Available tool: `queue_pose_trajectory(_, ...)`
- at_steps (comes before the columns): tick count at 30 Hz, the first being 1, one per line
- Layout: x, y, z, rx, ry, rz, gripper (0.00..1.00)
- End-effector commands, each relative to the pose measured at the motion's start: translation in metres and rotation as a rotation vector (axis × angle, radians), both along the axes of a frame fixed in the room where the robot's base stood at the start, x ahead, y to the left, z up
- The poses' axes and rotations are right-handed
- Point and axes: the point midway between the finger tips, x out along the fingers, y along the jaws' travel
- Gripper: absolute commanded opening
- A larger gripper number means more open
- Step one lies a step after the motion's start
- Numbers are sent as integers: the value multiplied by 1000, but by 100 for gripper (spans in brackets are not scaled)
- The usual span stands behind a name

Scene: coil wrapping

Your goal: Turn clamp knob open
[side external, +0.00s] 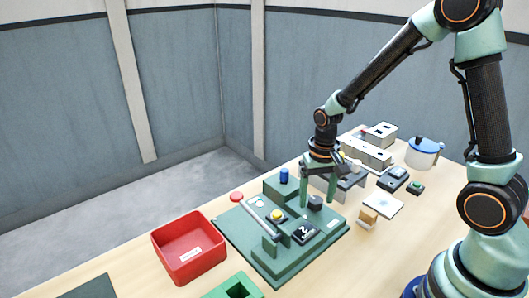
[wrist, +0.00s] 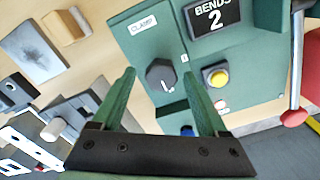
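The clamp knob (wrist: 161,76) is dark, many-sided and has a white mark on its face. It sits on the green fixture (side external: 285,262), near a white "CLAMP" label (wrist: 143,26). In the side external view the small dark knob (side external: 315,202) is at the fixture's back right. My gripper (wrist: 155,60) is open, its two green fingers apart with the knob between them in the wrist view. In the side external view my gripper (side external: 318,204) points down, with a finger on either side of the knob. Finger contact with the knob cannot be told.
A "BENDS 2" display (wrist: 215,18) and yellow button (wrist: 215,76) are beside the knob. A metal rod (side external: 262,220) crosses the fixture. A blue cylinder (side external: 284,175) stands behind.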

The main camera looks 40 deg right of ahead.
Motion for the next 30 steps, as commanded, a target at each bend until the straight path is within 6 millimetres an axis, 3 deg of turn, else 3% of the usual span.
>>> queue_pose_trajectory(8,1,1,16,0,-4,2,77)
queue_pose_trajectory(21,0,0,100,-1,-5,0,77)
queue_pose_trajectory(30,-2,0,121,0,0,0,77)
